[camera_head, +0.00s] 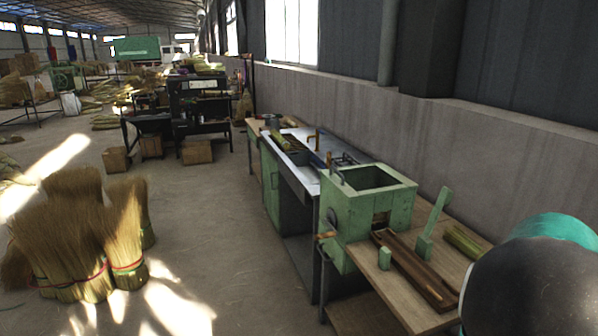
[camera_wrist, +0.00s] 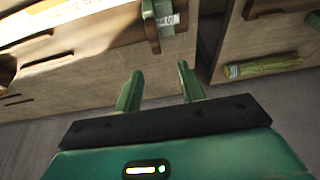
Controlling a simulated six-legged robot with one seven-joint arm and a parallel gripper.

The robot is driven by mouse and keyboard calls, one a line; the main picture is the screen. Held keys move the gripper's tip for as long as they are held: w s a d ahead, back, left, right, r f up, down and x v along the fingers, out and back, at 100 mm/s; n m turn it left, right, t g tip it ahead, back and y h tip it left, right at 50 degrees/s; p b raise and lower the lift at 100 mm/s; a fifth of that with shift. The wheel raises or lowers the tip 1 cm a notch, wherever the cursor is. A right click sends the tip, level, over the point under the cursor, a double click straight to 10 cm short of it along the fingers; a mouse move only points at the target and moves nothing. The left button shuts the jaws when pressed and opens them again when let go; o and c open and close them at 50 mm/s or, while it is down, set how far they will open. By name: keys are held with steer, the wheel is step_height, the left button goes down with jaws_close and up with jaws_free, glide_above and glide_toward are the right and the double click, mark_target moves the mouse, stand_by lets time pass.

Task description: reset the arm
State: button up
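My gripper (camera_wrist: 158,85) shows in the wrist view with its two green fingers spread apart and nothing between them. Beyond the fingers are wooden surfaces and grey floor. In the head view only a rounded black and teal part of my arm shows at the lower right corner; the gripper itself is not visible there.
A workbench (camera_head: 405,303) with a green machine (camera_head: 367,215) stands along the grey wall (camera_head: 500,160). A green bundle (camera_head: 463,242) lies on it, and a bundle (camera_wrist: 262,67) shows in the wrist view. Broom-straw bundles (camera_head: 70,235) stand at left. Floor between is clear.

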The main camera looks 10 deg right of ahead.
steer(key=w+a+r+n+t+y, duration=0.2)
steer(key=a+r+n, duration=0.15)
steer(key=a, duration=0.85)
steer(key=w+a+r+n+t+y, duration=0.15)
steer(key=a+n, duration=0.25)
steer(key=a, duration=0.9)
steer(key=s+a+r+n, duration=0.1)
steer(key=s+a+n, duration=0.1)
steer(key=a, duration=0.4)
steer(key=s+a+n, duration=0.3)
steer(key=s+a, duration=0.1)
steer(key=a, duration=0.2)
steer(key=s+a+r+n+t, duration=0.1)
steer(key=s+a+n, duration=0.1)
steer(key=a, duration=0.3)
steer(key=shift+s+a+r+n+y, duration=0.35)
steer(key=shift+s+a+n+y, duration=0.1)
steer(key=shift+n, duration=0.3)
steer(key=shift+d, duration=0.15)
steer(key=shift+c, duration=0.4)
